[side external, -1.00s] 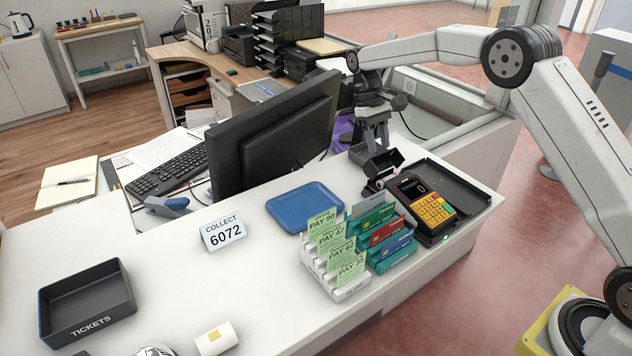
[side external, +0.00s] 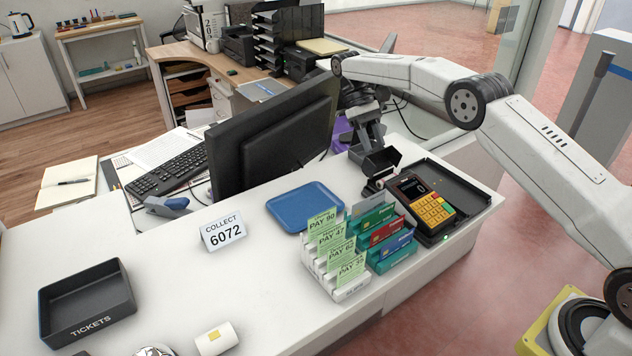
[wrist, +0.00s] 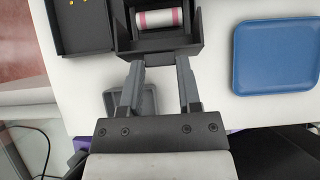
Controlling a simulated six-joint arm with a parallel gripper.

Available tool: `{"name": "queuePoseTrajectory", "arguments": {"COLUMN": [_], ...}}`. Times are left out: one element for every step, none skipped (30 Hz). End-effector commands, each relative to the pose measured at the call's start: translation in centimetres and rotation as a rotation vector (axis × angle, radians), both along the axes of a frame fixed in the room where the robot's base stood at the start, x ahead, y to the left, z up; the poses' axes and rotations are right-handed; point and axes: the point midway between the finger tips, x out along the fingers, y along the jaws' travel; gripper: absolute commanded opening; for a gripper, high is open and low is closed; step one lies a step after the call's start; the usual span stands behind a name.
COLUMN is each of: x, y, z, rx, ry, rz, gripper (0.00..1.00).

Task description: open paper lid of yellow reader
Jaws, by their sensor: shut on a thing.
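The yellow reader (side external: 428,206) sits on the counter, its dark screen and yellow keypad facing up. Its black paper lid (side external: 382,160) stands raised at the reader's back end in the side view. My gripper (side external: 371,149) is at the lid, with its jaws shut on it. In the wrist view my gripper's two fingers (wrist: 160,66) meet the near edge of the lid (wrist: 160,49). Beyond it the paper bay is uncovered and shows a white roll (wrist: 158,19) with pink bands. The keypad is out of the wrist view.
A black dock tray (side external: 460,187) with gold contacts lies beside the reader. A card rack (side external: 388,262) and ticket holder (side external: 352,293) stand close in front. A blue tray (side external: 303,208) lies left; the monitor (side external: 285,135) stands close to my gripper.

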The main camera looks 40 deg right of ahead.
Motion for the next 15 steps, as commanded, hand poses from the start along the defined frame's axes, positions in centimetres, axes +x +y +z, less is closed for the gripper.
{"name": "queuePoseTrajectory", "arguments": {"x": [-0.01,-0.02,0.0,-0.01,-0.02,-0.04,-0.04,-0.05,-0.06,-0.07,-0.07,-0.08,-0.08,-0.08,-0.09], "y": [0.04,0.05,0.05,0.05,0.05,0.06,0.06,0.06,0.06,0.06,0.06,0.06,0.06,0.06,0.06], "z": [-0.22,-0.21,-0.21,-0.23,-0.25,-0.26,-0.26,-0.26,-0.27,-0.27,-0.27,-0.28,-0.29,-0.29,-0.29], "rx": [0.0,0.0,0.0,0.0,0.0,0.0,0.0,0.0,0.0,0.0,0.0,0.001,0.001,0.001,0.001], "ry": [0.012,0.017,0.021,0.024,0.026,0.028,0.029,0.03,0.03,0.031,0.031,0.031,0.031,0.031,0.032], "rz": [0.0,0.0,0.0,0.0,0.0,0.0,0.0,0.0,0.0,0.0,0.0,0.001,0.0,0.0,0.0], "gripper": [0.0,0.0,0.0,0.0,0.0,0.0,0.0,0.0,0.0,0.0,0.0,0.0,0.0,0.0,0.53]}}
